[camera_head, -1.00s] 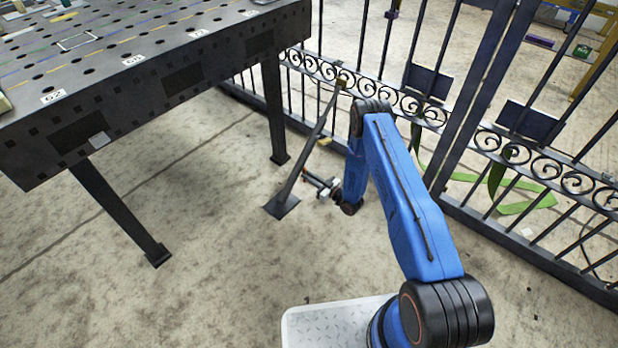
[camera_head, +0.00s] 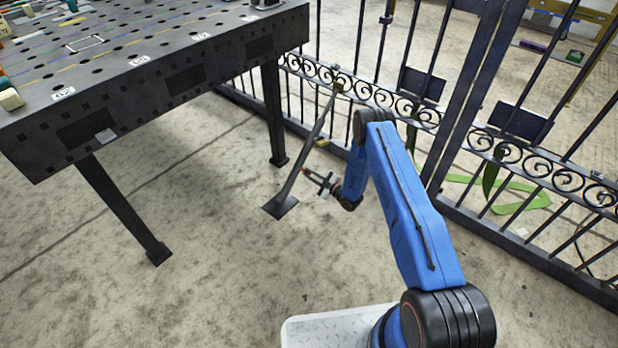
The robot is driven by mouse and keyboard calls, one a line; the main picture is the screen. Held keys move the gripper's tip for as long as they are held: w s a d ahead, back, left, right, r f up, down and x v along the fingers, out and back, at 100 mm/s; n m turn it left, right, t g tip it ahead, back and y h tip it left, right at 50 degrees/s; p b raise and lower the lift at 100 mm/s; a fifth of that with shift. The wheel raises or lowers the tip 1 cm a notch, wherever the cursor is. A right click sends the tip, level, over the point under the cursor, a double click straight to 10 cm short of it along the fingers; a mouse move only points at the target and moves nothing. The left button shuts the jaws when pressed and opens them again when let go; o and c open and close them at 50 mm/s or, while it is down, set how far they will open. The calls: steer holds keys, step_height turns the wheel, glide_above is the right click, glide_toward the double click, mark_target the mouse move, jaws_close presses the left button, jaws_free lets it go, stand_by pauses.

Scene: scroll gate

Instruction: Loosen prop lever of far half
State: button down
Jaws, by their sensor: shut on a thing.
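A dark metal prop (camera_head: 306,152) leans from a square foot plate (camera_head: 281,207) on the floor up to the scrollwork of the gate (camera_head: 400,102). The foot plate rests flat on the concrete. My gripper (camera_head: 313,180) is beside the lower part of the prop, on its right, and is shut on a small part there, which I take to be the prop lever (camera_head: 306,171), with a red end. The lever is tiny in this view, and the jaws partly hide it. A small yellow piece (camera_head: 322,142) shows on the right of the prop, above my gripper.
Dark gate posts (camera_head: 465,105) and bars run along the right. Green strap (camera_head: 520,190) lies beyond the gate's right part. Open concrete floor lies in front.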

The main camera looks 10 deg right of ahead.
steer(key=shift+w+d+r+n, duration=0.15)
steer(key=shift+r+n, duration=0.15)
steer(key=shift+n, duration=1.1)
steer(key=shift+w+d+r+n, duration=0.15)
steer(key=shift+r+n, duration=0.15)
steer(key=shift+n, duration=1.1)
steer(key=shift+w+d+r+n, duration=0.15)
steer(key=shift+r+n, duration=0.15)
steer(key=shift+n, duration=1.1)
steer(key=shift+s, duration=0.1)
steer(key=c, duration=1.8)
jaws_free()
steer(key=shift+r, duration=0.1)
steer(key=shift+o, duration=0.2)
steer(key=shift+d, duration=0.1)
steer(key=v, duration=1.7)
steer(key=shift+s, duration=0.15)
steer(key=shift+d, duration=0.1)
